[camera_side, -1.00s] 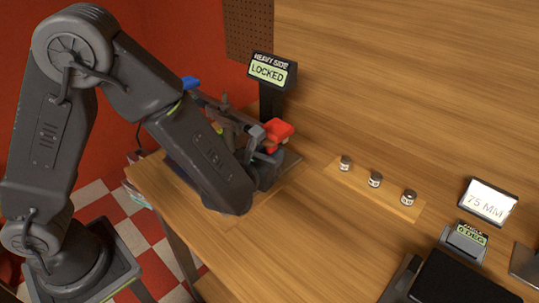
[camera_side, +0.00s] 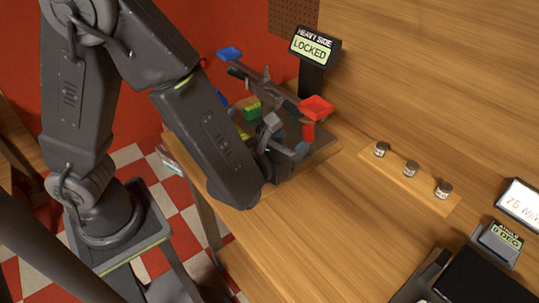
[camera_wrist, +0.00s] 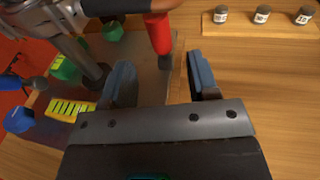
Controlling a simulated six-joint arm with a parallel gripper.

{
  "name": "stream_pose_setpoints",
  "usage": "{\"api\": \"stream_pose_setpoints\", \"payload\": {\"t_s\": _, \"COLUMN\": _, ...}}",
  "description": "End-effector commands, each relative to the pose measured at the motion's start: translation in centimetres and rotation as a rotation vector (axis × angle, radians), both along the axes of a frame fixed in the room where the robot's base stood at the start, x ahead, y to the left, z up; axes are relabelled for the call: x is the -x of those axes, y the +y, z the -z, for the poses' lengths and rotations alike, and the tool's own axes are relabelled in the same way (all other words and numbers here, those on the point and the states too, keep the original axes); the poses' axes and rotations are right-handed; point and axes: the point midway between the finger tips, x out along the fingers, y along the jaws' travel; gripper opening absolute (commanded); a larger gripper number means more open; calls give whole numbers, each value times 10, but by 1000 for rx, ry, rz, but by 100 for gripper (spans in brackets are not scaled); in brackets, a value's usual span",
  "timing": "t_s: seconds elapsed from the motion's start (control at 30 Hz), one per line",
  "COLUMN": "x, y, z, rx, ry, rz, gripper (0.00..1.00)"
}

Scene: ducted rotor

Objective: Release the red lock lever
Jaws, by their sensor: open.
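The red lock lever (camera_wrist: 158,32) is a red cylinder at the top of the wrist view. Its lower end lies in line with the gap between my fingertips, without visible contact. In the side view a red upright piece (camera_side: 308,131), seemingly the lever, stands below a red tray. My gripper (camera_wrist: 160,66) is open and empty in the wrist view. In the side view my gripper (camera_side: 287,137) is just left of the red upright piece, partly hidden by my wrist. The black display (camera_side: 314,47) reads "HEAVY SIDE LOCKED".
A beam carries a red tray (camera_side: 316,107) and a blue tray (camera_side: 229,54). Green blocks (camera_side: 252,111) are behind my wrist. Several small jars (camera_side: 410,168) stand on a wooden strip to the right. The table (camera_side: 340,220) is clear in front.

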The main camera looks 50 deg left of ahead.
Motion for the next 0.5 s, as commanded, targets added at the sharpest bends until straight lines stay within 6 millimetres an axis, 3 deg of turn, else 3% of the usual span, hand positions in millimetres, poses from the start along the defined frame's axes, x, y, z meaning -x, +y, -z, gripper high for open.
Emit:
{"api": "stream_pose_setpoints", "payload": {"t_s": 0.2, "x": 45, "y": -10, "z": -6, "rx": 0, "ry": 0, "rz": 7, "gripper": 55}}
{"api": "stream_pose_setpoints", "payload": {"t_s": 0.5, "x": 69, "y": -13, "z": -9, "rx": -2, "ry": 0, "rz": 1, "gripper": 55}}
